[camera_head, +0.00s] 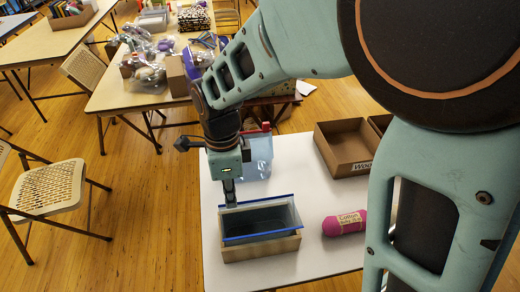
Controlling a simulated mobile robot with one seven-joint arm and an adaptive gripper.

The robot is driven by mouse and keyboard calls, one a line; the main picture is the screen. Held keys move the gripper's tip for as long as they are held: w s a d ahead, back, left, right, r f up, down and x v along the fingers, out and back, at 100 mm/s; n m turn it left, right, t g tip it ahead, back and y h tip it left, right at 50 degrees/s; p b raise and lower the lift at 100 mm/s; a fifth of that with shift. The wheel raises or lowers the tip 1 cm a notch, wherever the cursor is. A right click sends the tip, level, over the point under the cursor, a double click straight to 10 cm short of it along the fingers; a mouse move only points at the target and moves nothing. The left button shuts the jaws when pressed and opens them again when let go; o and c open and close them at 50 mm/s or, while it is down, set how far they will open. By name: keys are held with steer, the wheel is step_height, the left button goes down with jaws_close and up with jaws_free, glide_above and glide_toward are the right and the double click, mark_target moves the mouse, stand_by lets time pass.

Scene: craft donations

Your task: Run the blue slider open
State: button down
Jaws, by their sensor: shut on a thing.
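A clear bag (262,218) with blue rails along its mouth stands in a shallow wooden box (262,247) on the white table. The back blue rail (270,201) and the front blue rail (262,236) are apart, and the mouth between them gapes. My gripper (231,203) points down at the left end of the back rail. Its fingers are shut there, on what appears to be the blue slider. The slider itself is hidden by the fingers or too small to make out.
A pink yarn skein (345,223) lies right of the box. Brown cardboard boxes (345,147) stand at the back right of the white table (225,272). A pale blue clear bag (258,160) with a red part is behind my gripper. A chair (48,188) stands left.

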steer(key=shift+a, duration=0.15)
steer(key=c, duration=2)
jaws_free()
steer(key=shift+r, duration=0.15)
step_height(320, 180, up, 12)
steer(key=shift+f, duration=0.1)
